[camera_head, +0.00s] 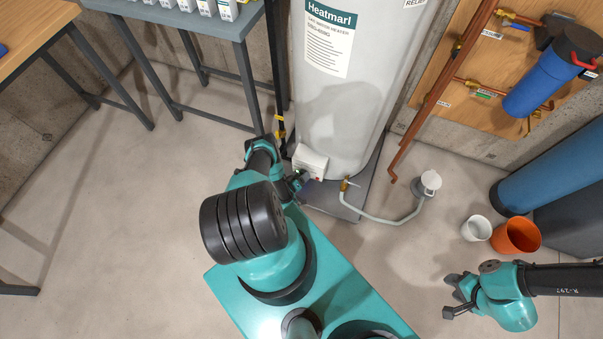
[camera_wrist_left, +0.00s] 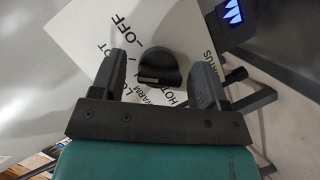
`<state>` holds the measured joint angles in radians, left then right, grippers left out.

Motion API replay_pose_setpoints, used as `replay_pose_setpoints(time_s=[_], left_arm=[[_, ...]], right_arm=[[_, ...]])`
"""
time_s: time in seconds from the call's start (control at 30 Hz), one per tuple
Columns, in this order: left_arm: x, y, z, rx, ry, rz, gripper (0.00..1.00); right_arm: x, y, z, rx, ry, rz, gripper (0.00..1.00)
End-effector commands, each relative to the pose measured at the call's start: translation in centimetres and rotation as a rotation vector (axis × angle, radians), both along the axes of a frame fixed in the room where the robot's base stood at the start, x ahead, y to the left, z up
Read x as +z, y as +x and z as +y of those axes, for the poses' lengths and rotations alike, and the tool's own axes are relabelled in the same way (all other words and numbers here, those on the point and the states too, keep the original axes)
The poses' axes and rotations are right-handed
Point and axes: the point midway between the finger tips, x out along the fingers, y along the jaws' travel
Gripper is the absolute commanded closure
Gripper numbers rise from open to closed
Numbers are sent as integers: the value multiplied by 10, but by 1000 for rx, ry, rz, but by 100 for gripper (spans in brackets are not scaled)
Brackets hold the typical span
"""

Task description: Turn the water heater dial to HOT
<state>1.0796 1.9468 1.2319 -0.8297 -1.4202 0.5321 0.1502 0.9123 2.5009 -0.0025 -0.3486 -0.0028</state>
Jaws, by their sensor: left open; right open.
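The water heater (camera_head: 350,80) is a tall white tank in the head view. Its white control box (camera_head: 310,161) is low on the front. In the left wrist view the white dial panel (camera_wrist_left: 85,25) carries printed labels, including OFF, WARM and HOT. The black round dial (camera_wrist_left: 160,66) sits on it; its exact setting is hard to read. My left gripper (camera_wrist_left: 158,82) is open, with one finger on each side of the dial; I cannot tell whether they touch it. In the head view my left gripper (camera_head: 298,182) is at the box. My right gripper (camera_head: 455,296) is open and empty above the floor.
A blue light (camera_wrist_left: 232,12) shows near the STATUS label. A drain hose (camera_head: 385,220) runs from the heater to a white floor fitting (camera_head: 430,182). A white cup (camera_head: 476,228) and orange bucket (camera_head: 517,236) stand right. A table (camera_head: 215,22) stands behind left. Floor at left is clear.

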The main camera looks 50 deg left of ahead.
Motion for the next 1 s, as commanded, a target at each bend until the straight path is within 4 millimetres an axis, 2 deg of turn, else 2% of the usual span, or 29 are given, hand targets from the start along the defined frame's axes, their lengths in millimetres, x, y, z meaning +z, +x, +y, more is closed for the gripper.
replay_pose_setpoints(time_s=[0.23,0.73,1.0], left_arm=[[0,0,0,0,0,0,32],[0,0,0,-1,0,1,80],[0,0,0,-1,-19,-9,81]], right_arm=[[0,0,0,0,0,0,57],[0,0,0,0,0,0,57],[0,0,0,0,0,0,57]])
